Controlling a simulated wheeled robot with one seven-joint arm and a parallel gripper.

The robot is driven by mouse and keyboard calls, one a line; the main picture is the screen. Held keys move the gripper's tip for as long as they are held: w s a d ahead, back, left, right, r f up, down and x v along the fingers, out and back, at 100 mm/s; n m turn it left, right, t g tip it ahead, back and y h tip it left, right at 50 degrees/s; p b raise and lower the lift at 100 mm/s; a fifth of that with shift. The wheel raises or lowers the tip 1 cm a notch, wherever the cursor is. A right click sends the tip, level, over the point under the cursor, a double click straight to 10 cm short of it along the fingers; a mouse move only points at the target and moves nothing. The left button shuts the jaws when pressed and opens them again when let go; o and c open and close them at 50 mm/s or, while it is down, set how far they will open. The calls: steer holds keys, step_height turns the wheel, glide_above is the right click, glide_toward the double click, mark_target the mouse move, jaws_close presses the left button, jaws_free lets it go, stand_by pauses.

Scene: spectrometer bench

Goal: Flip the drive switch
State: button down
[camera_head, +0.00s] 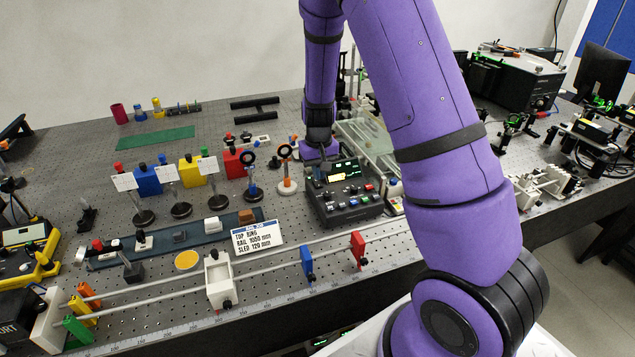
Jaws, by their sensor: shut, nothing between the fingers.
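A dark control box (348,205) with a lit display and several knobs and coloured buttons stands on the bench, right of centre. Which of its controls is the drive switch is too small to tell. My purple arm comes down from the top, and my gripper (321,158) is at the box's back left edge, close above or behind it. It is shut and empty. Its fingertips are small and partly hidden, so I cannot tell whether they touch the box.
A label card (257,237) stands left of the box. Two rails with a white sled (220,280), a blue stop (307,263) and a red stop (358,249) run in front. Posts with optics, including an orange-and-white one (287,170), stand close left of my gripper.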

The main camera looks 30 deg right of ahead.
steer(key=shift+r, duration=2.35)
steer(key=shift+a+r, duration=0.1)
steer(key=shift+r, duration=0.2)
step_height(320, 180, up, 11)
steer(key=t+y, duration=0.1)
steer(key=t, duration=0.1)
glide_above(318, 185)
steer(key=s+a, duration=0.3)
steer(key=s, duration=0.2)
steer(key=s+a+r+t, duration=0.1)
steer(key=s+r, duration=0.4)
steer(key=s, duration=0.3)
steer(key=s+a+r+n+t, duration=0.1)
steer(key=s+a+r, duration=0.1)
steer(key=s+r, duration=0.3)
steer(key=s+a+r+n+t+h, duration=0.1)
steer(key=s+r, duration=0.4)
steer(key=s, duration=0.6)
steer(key=shift+s+a, duration=0.25)
steer(key=shift+a, duration=0.05)
